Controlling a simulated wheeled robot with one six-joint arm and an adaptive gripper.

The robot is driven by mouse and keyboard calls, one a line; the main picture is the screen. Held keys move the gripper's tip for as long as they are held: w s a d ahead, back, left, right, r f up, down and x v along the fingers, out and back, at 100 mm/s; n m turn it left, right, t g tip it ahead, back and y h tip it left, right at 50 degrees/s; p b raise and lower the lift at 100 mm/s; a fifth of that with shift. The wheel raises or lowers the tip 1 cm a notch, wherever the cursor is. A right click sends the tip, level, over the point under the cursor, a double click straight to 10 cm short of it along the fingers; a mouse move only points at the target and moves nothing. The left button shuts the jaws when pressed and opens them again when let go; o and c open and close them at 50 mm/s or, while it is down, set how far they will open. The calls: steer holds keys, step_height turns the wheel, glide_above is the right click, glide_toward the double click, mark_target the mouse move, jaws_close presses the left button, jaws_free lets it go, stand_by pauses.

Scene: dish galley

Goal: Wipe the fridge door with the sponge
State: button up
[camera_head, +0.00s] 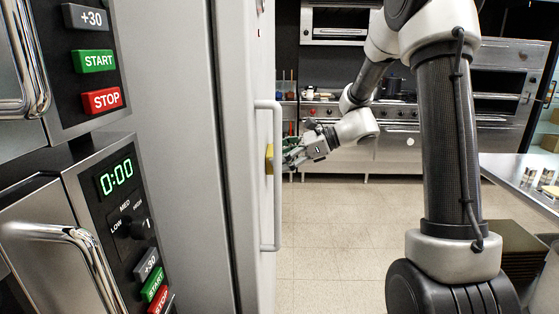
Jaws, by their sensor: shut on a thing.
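The fridge door (257,70) is the tall pale panel left of the picture's middle, seen almost edge-on, and it looks shut. Its long vertical handle (278,210) stands out toward the right. My gripper (284,157) is shut on a yellow sponge (269,159) and points left at the door. The sponge is held upright at about the handle's mid height, at or very near the door face. I cannot tell whether it touches the door. The handle partly overlaps the sponge and the fingertips.
Ovens with buttons and a handle (60,235) stand close at the left. A steel range (400,150) lines the back wall. A steel counter (515,175) with small items is at the right, with dark crates (520,250) below. The tiled floor (335,235) between is clear.

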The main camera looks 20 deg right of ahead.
steer(key=shift+w, duration=0.4)
steer(key=s, duration=0.2)
steer(key=s+a, duration=0.1)
steer(key=s, duration=0.1)
stand_by(0.4)
steer(key=shift+s+d, duration=0.3)
steer(key=shift+d, duration=0.65)
steer(key=shift+s+d, duration=0.25)
steer(key=shift+d, duration=0.7)
steer(key=shift+s+d, duration=0.3)
steer(key=shift+d, duration=0.65)
steer(key=shift+s+d, duration=0.25)
steer(key=shift+d, duration=0.45)
steer(key=shift+s+d, duration=0.2)
steer(key=shift+d, duration=0.5)
